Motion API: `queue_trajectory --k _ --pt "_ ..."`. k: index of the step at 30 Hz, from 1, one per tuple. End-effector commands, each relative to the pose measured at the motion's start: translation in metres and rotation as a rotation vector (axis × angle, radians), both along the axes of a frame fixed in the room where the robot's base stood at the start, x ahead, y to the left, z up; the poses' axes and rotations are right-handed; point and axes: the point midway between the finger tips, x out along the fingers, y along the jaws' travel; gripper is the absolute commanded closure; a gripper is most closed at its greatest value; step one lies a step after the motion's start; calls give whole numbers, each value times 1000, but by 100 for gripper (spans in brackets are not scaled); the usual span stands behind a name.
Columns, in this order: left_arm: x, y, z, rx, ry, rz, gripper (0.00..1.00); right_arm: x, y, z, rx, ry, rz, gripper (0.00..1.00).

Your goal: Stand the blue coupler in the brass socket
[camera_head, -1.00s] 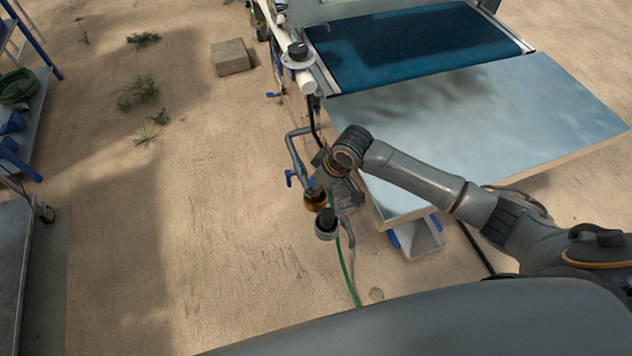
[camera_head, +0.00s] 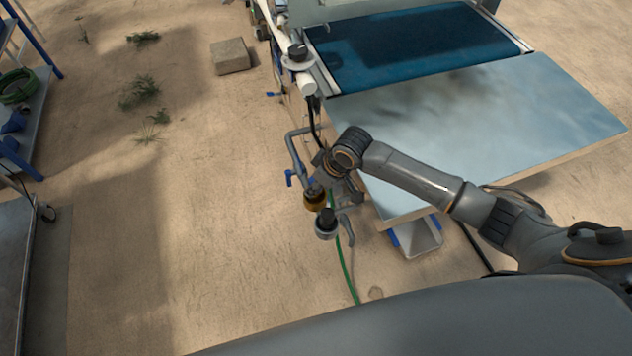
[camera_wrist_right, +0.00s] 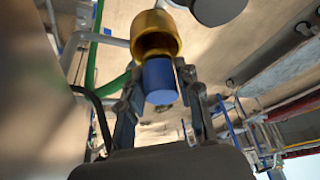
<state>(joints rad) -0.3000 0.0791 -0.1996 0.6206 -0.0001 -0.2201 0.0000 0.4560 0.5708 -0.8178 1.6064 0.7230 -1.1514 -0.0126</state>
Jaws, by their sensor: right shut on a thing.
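The blue coupler (camera_wrist_right: 159,83) is a short blue cylinder, held between the fingers of my right gripper (camera_wrist_right: 160,92) in the right wrist view. The brass socket (camera_wrist_right: 155,38) is right beside the coupler's end, and its dark open mouth faces the coupler. The coupler overlaps the mouth's edge in this view; I cannot tell whether it is inside or only in front. In the head view the brass socket (camera_head: 314,196) shows at the pipework, just below my right wrist. The coupler and fingertips are hidden there. My left gripper is not in view.
A black-topped grey fitting (camera_head: 326,224) stands close to the socket. A blue-handled pipe (camera_head: 293,155) and a green hose (camera_head: 345,265) are nearby. Bare sandy ground is open to the left.

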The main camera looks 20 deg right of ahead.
Motion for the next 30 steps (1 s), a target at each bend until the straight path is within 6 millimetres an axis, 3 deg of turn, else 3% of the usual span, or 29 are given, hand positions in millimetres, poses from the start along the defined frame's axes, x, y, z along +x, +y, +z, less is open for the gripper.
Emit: queue_trajectory --k 23,24,26,30 --pt "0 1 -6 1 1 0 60 0 0 -12 1 0 0 100" --pt "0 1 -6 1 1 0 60 0 0 -12 1 -1 0 65" --pt "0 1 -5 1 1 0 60 0 0 -12 1 -1 0 57" --pt "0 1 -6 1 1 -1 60 0 0 -12 1 -1 0 57"
